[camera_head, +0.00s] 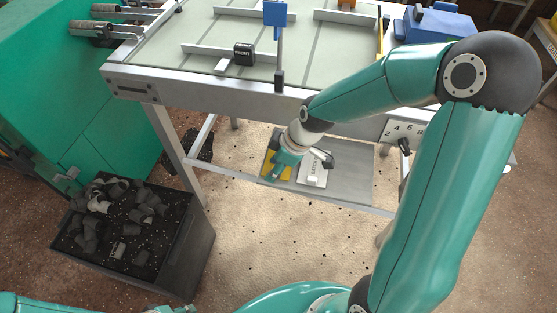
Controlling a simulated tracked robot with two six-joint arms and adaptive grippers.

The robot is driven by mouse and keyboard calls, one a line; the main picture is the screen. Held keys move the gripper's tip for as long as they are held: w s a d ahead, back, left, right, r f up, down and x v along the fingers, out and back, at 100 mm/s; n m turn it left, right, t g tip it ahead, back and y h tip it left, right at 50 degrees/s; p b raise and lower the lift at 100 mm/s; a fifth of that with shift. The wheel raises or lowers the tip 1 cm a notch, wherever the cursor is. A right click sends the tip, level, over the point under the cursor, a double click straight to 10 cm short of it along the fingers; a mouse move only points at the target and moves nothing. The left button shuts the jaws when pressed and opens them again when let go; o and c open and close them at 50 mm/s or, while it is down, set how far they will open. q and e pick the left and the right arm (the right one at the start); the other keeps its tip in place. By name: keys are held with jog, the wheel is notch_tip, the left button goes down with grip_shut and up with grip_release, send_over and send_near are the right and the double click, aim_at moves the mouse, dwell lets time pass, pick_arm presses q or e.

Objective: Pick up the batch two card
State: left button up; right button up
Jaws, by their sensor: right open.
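A white card (312,174) with small dark print lies on a grey shelf (350,178) under the table. I cannot read the print, so I cannot tell which one is the batch two card.
The table (200,90) above the shelf holds a black block marked FRONT (243,54) and a blue piece (275,13) on a post. A black bin (180,250) of dark plugs stands at the left. A numbered plate (400,131) hangs at the right. Sandy floor is open in front.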

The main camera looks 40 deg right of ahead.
jog(key=shift+w+a+f, duration=0.15)
jog(key=shift+f, duration=0.35)
jog(key=c, duration=0.8)
jog(key=shift+c, duration=0.2)
jog(key=shift+r, duration=0.1)
